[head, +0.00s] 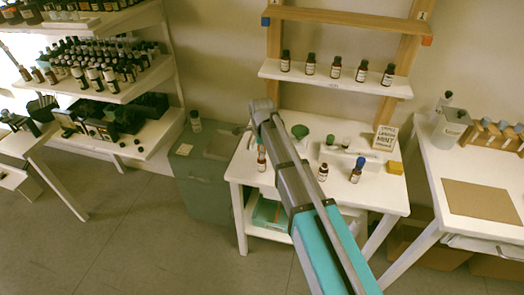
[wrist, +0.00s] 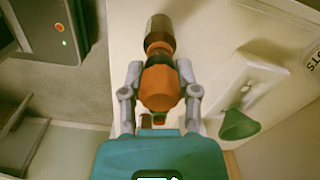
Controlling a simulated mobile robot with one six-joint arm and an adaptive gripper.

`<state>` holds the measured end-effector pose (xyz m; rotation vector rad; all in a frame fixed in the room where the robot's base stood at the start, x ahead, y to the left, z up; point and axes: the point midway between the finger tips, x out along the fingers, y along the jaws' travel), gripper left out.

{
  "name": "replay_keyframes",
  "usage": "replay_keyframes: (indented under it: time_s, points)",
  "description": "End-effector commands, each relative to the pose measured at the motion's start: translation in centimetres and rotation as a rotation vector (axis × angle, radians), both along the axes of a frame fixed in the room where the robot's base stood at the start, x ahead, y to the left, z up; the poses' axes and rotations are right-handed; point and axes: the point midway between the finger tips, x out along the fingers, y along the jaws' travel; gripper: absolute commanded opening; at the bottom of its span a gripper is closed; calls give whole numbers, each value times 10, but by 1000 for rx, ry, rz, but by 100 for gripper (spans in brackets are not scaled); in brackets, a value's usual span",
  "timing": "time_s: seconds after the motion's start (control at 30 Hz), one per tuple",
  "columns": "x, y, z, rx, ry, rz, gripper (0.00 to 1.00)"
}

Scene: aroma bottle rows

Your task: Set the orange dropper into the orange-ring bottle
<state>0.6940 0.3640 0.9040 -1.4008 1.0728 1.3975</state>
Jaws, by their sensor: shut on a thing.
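My gripper (wrist: 158,74) is shut on the orange dropper (wrist: 160,88), with one finger on each side of its orange bulb. The dropper's dark collar (wrist: 157,58) points towards a brown bottle (wrist: 160,25) with an orange ring at its neck (wrist: 157,42). The collar and the neck line up closely in the wrist view. I cannot tell whether they touch or how deep the dropper's tip is. In the head view, my gripper (head: 245,130) is at the left end of the white table, and a small brown bottle (head: 261,160) stands below it there.
A grey cabinet (head: 203,170) is left of the table.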

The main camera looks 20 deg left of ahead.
Motion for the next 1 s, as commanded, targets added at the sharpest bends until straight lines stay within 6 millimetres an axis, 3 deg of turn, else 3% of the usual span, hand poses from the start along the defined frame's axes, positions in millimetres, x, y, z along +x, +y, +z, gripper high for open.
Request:
replay_keyframes:
  time_s: [0.57, 0.6, 0.8, 1.0]
  points:
    - [0, 0, -6, 0, 0, 0, 29]
    - [0, 0, -6, 0, 0, 0, 46]
    - [0, 0, -6, 0, 0, 0, 81]
    - [0, 0, -6, 0, 0, 0, 81]
